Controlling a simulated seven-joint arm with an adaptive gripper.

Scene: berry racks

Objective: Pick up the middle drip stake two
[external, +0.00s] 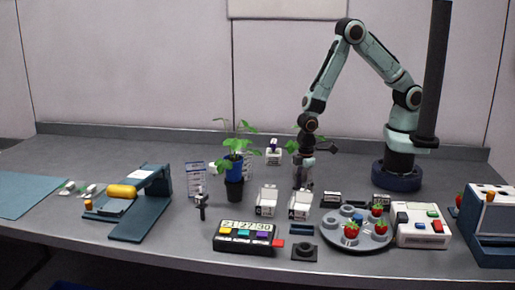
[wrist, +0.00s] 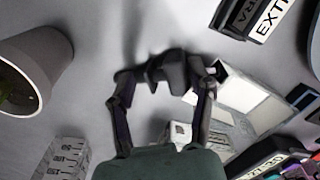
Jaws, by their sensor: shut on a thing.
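My gripper (external: 303,183) is low over the grey table, right of the potted plant and behind the white boxes. In the wrist view my gripper (wrist: 165,76) is shut on a small dark piece (wrist: 172,68), which I take for the drip stake. Its shape is partly hidden by the dark fingers, and its lower end is unclear. In the external view it is too small to tell from the fingers. I cannot tell whether it touches the table.
White boxes (external: 267,201) stand in front of my gripper. A round grey tray (external: 340,240) with strawberries is at front right. A white control box (external: 420,220) stands further right.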

